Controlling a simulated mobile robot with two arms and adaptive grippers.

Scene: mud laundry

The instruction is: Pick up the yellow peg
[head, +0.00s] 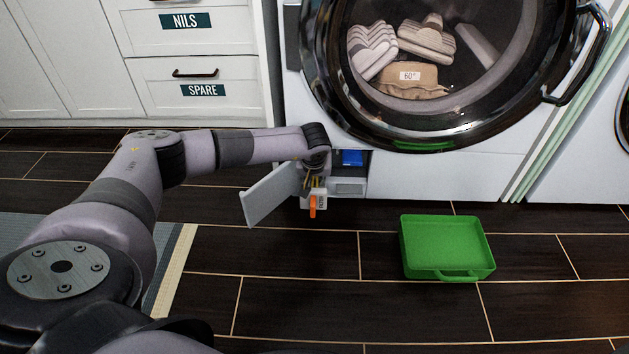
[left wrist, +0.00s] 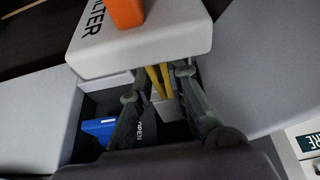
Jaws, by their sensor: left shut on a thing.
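The yellow peg (left wrist: 159,82) shows in the left wrist view as two slim yellow prongs. My left gripper (left wrist: 157,84) has its two dark fingers on either side of the peg and is shut on it. In the head view the left gripper (head: 315,180) is at the low compartment under the washer door, and only a bit of yellow shows there. A white filter block (left wrist: 150,38) with an orange knob (left wrist: 124,12) is right beside the peg. I cannot tell whether the peg touches it. My right gripper is not in view.
The compartment's grey flap (head: 270,194) stands open at the left. A blue object (head: 352,158) sits inside the compartment. A green tray (head: 448,247) lies on the dark floor to the right. The washer door (head: 330,75) is above, and white drawers (head: 198,88) stand at the left.

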